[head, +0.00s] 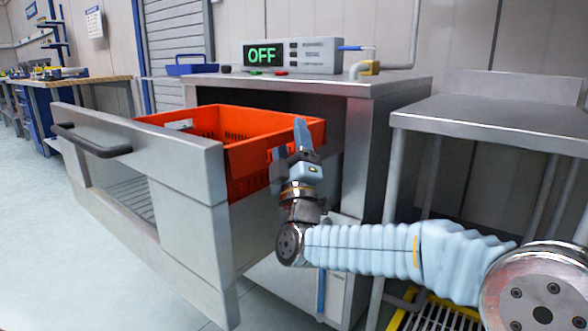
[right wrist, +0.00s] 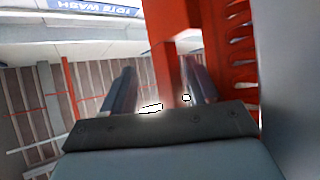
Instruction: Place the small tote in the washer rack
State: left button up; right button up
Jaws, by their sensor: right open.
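The orange tote (head: 250,155) sits in the pulled-out washer rack drawer (head: 190,185), inside its metal front and side. My right gripper (head: 291,137) is at the tote's right end, close to its rim. In the right wrist view my fingers (right wrist: 160,76) are apart, with part of the orange tote wall (right wrist: 160,25) showing between them and more of it at the right. Whether the fingers touch the wall cannot be told. The tote's underside is hidden by the drawer. My left gripper is not in view.
A washer control box (head: 292,55) reading OFF stands on the metal top, with a small blue tray (head: 192,67) to its left. A bare metal table (head: 490,118) stands at the right. The left floor is clear.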

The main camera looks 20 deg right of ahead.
jog(key=v, duration=0.9)
jog(key=shift+b, duration=0.35)
jog(key=shift+w, duration=0.1)
dwell(0.6)
